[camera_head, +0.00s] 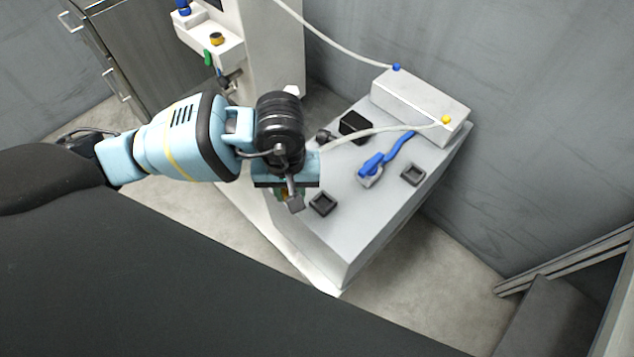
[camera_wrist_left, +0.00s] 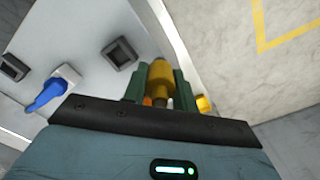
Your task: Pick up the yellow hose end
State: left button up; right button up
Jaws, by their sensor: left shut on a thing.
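My left gripper (camera_head: 286,194) is over the near left edge of the grey bench, pointing down. In the left wrist view its two green fingers (camera_wrist_left: 160,84) are shut on the yellow hose end (camera_wrist_left: 160,76), a yellow cylinder. In the head view the hose end is mostly hidden by the gripper and wrist. A pale hose (camera_head: 375,132) runs from a yellow fitting (camera_head: 446,119) on the white box to behind my left wrist. My right gripper is in neither view.
The grey bench top (camera_head: 365,221) carries a blue connector (camera_head: 372,165) on a holder, dark square sockets (camera_head: 323,204) (camera_head: 413,174) and a black block (camera_head: 354,126). A white box (camera_head: 418,99) stands at the back. A white machine with blue, yellow and green parts (camera_head: 217,39) stands upper left.

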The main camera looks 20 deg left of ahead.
pick_arm(q)
jog(key=s+a, duration=0.6)
jog(key=a, duration=0.1)
jog(key=shift+r+b, duration=0.3)
jog(key=shift+r, duration=0.1)
jog(key=shift+r, duration=0.1)
